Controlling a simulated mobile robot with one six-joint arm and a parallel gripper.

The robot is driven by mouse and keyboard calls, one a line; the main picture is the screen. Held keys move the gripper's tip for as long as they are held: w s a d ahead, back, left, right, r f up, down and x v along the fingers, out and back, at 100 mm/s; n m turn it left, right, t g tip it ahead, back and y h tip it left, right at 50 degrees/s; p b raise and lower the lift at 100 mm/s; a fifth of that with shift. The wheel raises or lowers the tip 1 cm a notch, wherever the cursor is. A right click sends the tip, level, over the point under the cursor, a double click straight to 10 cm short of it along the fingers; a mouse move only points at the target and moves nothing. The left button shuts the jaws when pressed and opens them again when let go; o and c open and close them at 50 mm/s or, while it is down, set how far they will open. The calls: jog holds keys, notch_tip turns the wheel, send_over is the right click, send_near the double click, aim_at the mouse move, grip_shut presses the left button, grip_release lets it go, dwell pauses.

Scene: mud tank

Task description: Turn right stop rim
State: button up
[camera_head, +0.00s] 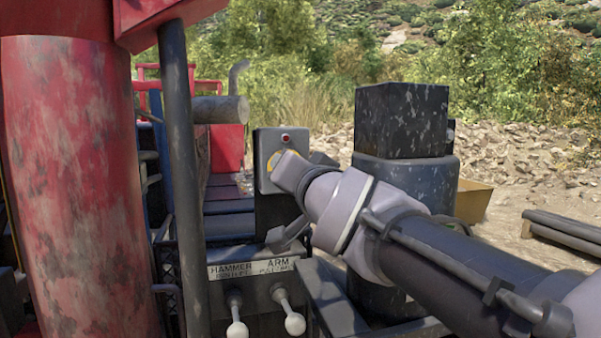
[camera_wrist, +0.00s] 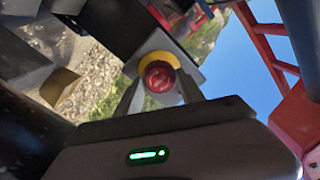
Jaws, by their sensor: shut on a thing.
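A red stop button (camera_wrist: 159,77) with a round rim sits on a yellow disc (camera_wrist: 133,66) in the wrist view. It is mounted on a grey control box (camera_head: 267,146). My gripper (camera_wrist: 161,88) has one finger on each side of the red button and is shut on it. In the head view my gripper (camera_head: 283,171) reaches the face of the box and hides the button; only part of the yellow disc shows.
A small red lamp (camera_head: 285,138) is above the disc. Two levers with white knobs (camera_head: 295,324) stand below, under a HAMMER ARM label plate (camera_head: 252,268). A dark post (camera_head: 183,180) and red column (camera_head: 75,190) are at left; a black block (camera_head: 402,120) is behind my arm.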

jog(key=o, duration=1.4)
jog(key=p+v, duration=0.6)
jog(key=v, duration=1.1)
jog(key=shift+s+p, duration=0.15)
jog(key=shift+p, duration=0.15)
